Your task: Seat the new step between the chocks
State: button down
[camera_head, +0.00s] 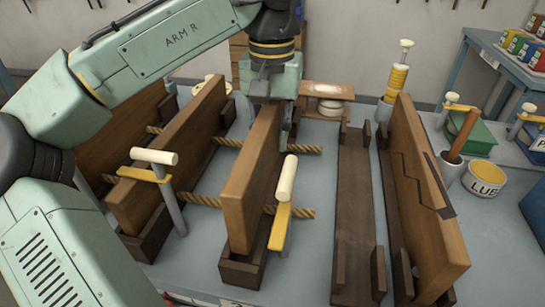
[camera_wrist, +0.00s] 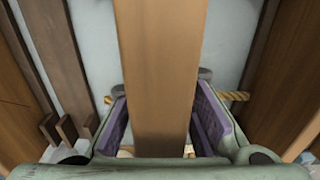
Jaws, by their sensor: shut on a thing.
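A plain brown plank, which looks like the new step (camera_head: 250,185), stands on edge in the middle of the bench. My gripper (camera_head: 275,95) is shut on its far upper part. In the wrist view the plank (camera_wrist: 160,70) runs between the purple pads (camera_wrist: 208,120). The plank's near end is over a dark wooden base with chocks (camera_head: 240,270); I cannot tell whether it rests fully on the bottom. Another dark base (camera_head: 355,225) to the right is empty, with chocks at its ends. A plank with a dark jagged crack (camera_head: 420,190) stands farther right.
Other planks (camera_head: 170,150) stand in bases at the left, with rope (camera_head: 205,202) running across. Clamps with cream handles (camera_head: 287,180) rise beside the planks. A yellow lube tub (camera_head: 485,180) and a green box (camera_head: 470,135) are at the right.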

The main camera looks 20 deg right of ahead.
aim_at(272, 101)
jog(key=shift+f, duration=2.5)
jog(key=shift+f, duration=0.15)
jog(key=c, duration=1.4)
grip_release()
notch_tip(272, 101, up, 12)
jog(key=shift+r, duration=0.15)
